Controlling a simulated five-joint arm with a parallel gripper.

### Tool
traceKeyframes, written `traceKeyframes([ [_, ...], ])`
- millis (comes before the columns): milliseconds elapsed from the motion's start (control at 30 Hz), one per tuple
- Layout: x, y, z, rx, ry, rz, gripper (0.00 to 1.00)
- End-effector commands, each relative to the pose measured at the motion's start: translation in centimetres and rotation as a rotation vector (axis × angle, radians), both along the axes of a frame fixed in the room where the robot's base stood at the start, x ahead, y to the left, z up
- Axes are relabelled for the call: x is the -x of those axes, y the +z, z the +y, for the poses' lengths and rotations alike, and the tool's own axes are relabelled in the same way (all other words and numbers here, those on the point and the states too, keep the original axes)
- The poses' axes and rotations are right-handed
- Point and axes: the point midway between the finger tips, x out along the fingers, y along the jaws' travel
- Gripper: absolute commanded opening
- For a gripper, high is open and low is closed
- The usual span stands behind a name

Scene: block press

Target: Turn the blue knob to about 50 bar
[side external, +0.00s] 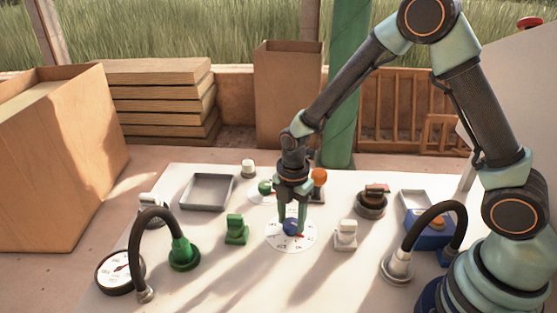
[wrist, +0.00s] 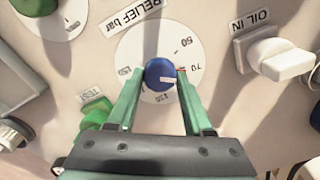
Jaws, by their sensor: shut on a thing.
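The blue knob (wrist: 158,70) sits at the centre of a round white dial (wrist: 140,48) labelled "RELIEF bar". My gripper (wrist: 159,76) has its two green fingers on either side of the knob, shut on it. The knob's white pointer line points right and slightly down in the wrist view, just below the 70 label and the small red mark. The 50 label is higher up on the dial. In the side view the gripper (side external: 291,222) comes down from above onto the knob (side external: 292,228) on the white dial (side external: 275,243).
A white "OIL IN" handle (wrist: 275,57) is right of the dial and a green "TEST" handle (wrist: 97,112) is left. Another green knob (side external: 265,187) stands behind. Hoses (side external: 150,215) and a gauge (side external: 114,272) are at left, a blue box (side external: 428,238) at right.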

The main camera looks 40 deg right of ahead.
Motion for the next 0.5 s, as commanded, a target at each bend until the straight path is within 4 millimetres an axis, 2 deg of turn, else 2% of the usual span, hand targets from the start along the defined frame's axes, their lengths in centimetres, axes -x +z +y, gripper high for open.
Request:
traceKeyframes([
  [500, 0.01, 0.03, 0.07, 0.0, 0.492, 0.0, 0.0],
])
